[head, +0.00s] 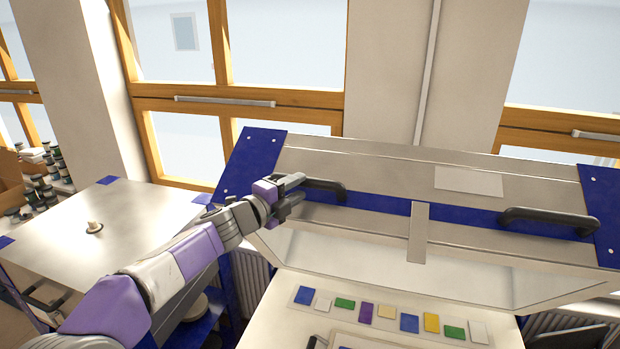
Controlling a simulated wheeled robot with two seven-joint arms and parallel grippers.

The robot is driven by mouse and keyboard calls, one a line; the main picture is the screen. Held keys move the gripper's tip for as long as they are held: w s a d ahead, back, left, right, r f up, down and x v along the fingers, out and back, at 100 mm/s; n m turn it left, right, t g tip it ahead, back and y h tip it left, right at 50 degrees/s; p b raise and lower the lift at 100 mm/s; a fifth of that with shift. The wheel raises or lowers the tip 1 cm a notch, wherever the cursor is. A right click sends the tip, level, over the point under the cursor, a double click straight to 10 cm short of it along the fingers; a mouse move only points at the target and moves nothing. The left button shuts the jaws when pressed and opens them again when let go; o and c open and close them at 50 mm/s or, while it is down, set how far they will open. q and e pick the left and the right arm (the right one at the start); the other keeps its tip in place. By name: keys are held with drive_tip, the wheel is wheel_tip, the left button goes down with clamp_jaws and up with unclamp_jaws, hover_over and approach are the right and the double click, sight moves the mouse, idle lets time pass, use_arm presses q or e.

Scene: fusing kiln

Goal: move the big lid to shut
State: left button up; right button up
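The big lid (385,170) is a wide silver panel with blue corner plates and a blue band, and it stands raised and tilted over the kiln. It has a black handle at its left (328,192) and another black handle at its right (550,219). My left gripper (300,190) is at the left end of the left handle, with its two fingers apart. The fingers cover part of that handle end, and I cannot tell whether they touch it. My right gripper is not in view.
Under the raised lid, a pale surface (262,328) carries a row of coloured glass pieces (387,312). A metal-topped table (140,215) with a small knob (94,227) stands at the left. Jars (48,190) stand farther left. Windows and a wall are behind the lid.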

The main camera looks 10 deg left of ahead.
sight(303, 186)
use_arm(q)
drive_tip(key=x, duration=0.5)
drive_tip(key=shift+w+f+p, duration=0.1)
drive_tip(key=shift+f+p, duration=0.05)
drive_tip(key=shift+p, duration=0.25)
drive_tip(key=shift+f, duration=0.15)
clamp_jaws()
